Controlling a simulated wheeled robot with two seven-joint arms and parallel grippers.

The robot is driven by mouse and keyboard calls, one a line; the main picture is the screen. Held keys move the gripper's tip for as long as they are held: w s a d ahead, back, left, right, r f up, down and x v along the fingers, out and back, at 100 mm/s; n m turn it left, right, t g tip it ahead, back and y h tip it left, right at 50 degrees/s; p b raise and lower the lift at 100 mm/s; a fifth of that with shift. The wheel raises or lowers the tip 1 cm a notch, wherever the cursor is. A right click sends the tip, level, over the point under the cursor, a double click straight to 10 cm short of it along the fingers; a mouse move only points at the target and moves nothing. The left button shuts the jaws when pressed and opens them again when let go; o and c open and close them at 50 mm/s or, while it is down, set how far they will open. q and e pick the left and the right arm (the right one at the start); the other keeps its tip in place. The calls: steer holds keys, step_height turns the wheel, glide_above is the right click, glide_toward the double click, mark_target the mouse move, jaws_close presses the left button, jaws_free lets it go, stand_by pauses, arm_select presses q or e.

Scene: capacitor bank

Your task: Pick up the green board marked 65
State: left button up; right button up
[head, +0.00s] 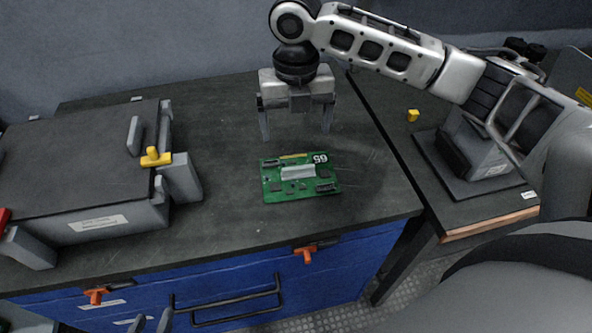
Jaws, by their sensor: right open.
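The green board marked 65 (301,187) lies flat on the dark bench top, with a pale block and small dark parts on it. Its white 65 is at the far right corner and reads upside down. My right gripper (297,137) is open and empty, with its fingers pointing down. In the picture it is just beyond the board's far edge and apart from it. Only what look like the fingertips of my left gripper (151,322) show at the bottom edge, in front of the blue drawer; the rest is out of frame.
A large grey case (75,175) with a yellow latch (155,157) stands left of the board. A second bench (470,206) at the right holds a grey unit (474,150) and a small yellow piece (413,115). Bare bench top surrounds the board.

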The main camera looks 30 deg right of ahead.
glide_above(298, 167)
steer(key=f, duration=0.5)
steer(key=shift+a+f, duration=0.2)
steer(key=shift+f, duration=0.05)
steer(key=shift+s+d+f, duration=0.1)
steer(key=shift+f, duration=1.3)
steer(key=shift+d+f, duration=0.1)
steer(key=shift+f, duration=1.25)
steer(key=shift+c, duration=0.3)
steer(key=c, duration=1.1)
